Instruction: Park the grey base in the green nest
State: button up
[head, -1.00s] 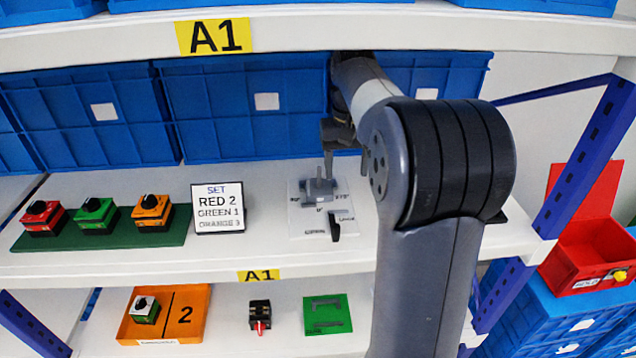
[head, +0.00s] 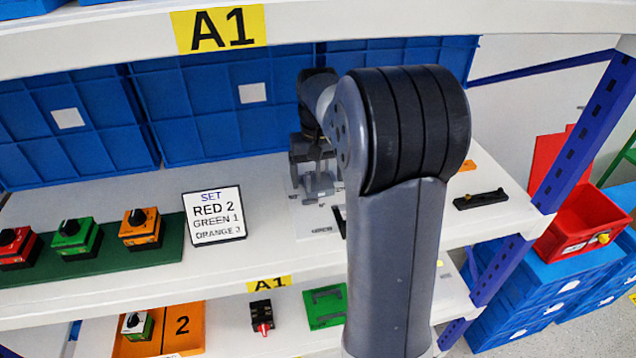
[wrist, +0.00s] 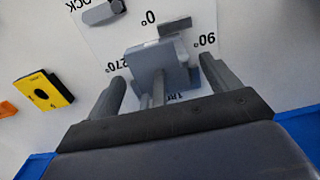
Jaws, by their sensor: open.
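The grey base (head: 318,186) sits on a white plate with angle marks on the upper shelf; it also shows in the wrist view (wrist: 158,62). My gripper (head: 312,158) is just above it, pointing down. In the wrist view its two fingers (wrist: 162,86) are open, one on each side of the base's near part, with no clear contact visible. The green nest (head: 326,308) lies on the lower shelf, bearing dark bracket shapes; my arm partly covers its right side.
A sign (head: 214,215) reads red 2, green 1, orange 3. Red, green and orange switches stand on a green board (head: 95,260) at left. An orange tray (head: 185,330) and a small black part with a red tip (head: 262,318) are below. Blue crates (head: 230,105) close off the back.

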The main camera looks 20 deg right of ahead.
aim_at(322, 180)
jog(key=shift+c, duration=0.4)
jog(key=c, duration=1)
jog(key=shift+c, duration=0.2)
jog(key=shift+r, duration=0.5)
jog(key=shift+s+d+r+b, duration=0.15)
jog(key=shift+d+r, duration=0.1)
jog(key=shift+r, duration=0.4)
jog(key=shift+w+d+r+b, duration=0.1)
jog(key=shift+d+r+b, duration=0.1)
jog(key=shift+r, duration=0.4)
jog(key=s+d, duration=0.1)
jog(key=d, duration=0.4)
jog(key=s+d+b, duration=0.1)
jog(key=d, duration=0.5)
jog(key=s+d, duration=0.1)
jog(key=d, duration=0.4)
jog(key=shift+s+d, duration=0.25)
jog(key=shift+d, duration=0.15)
